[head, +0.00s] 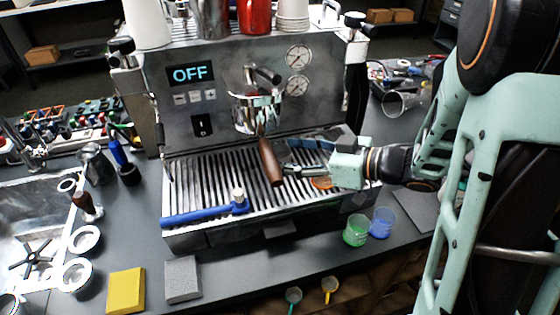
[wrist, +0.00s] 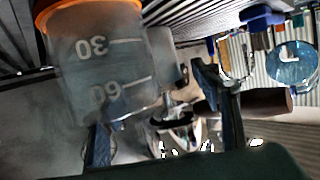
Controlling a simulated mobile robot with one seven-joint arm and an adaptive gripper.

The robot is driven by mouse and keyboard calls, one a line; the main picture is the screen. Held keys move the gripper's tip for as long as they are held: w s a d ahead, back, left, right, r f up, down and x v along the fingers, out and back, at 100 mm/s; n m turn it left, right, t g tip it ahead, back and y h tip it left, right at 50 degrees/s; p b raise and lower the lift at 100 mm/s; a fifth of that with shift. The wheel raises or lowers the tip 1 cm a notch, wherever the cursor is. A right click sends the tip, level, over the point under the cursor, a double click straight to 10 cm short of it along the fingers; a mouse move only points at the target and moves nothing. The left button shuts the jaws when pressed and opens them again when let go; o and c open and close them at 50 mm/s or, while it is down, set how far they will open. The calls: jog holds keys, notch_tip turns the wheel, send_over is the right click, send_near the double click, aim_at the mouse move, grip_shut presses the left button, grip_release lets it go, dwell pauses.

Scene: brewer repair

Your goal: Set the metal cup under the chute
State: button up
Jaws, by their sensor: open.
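A grey metal cup (head: 211,18) stands on top of the espresso machine (head: 225,70), left of a red cup. Another greyish cup (head: 97,165) stands at the machine's left; I cannot tell if it is metal. I cannot pick out a chute with certainty. My gripper (head: 300,157) is open over the right part of the drip tray, beside the brown-handled portafilter (head: 270,162). In the wrist view its fingers (wrist: 150,100) stand apart. A clear orange-rimmed measuring cup (wrist: 100,65) is close to the camera there; I cannot tell whether it touches a finger.
A blue tool (head: 205,214) lies on the drip tray (head: 205,238). Green (head: 356,231) and blue (head: 382,223) cups stand front right. Yellow (head: 126,290) and grey (head: 182,279) blocks lie front left. A clear cup (head: 393,104) lies behind right. The front-middle counter is fairly clear.

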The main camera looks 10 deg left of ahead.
jog(key=x, duration=0.2)
jog(key=shift+w+a, duration=0.1)
jog(key=shift+a, duration=0.2)
jog(key=c, duration=1.4)
jog(key=shift+r, duration=0.15)
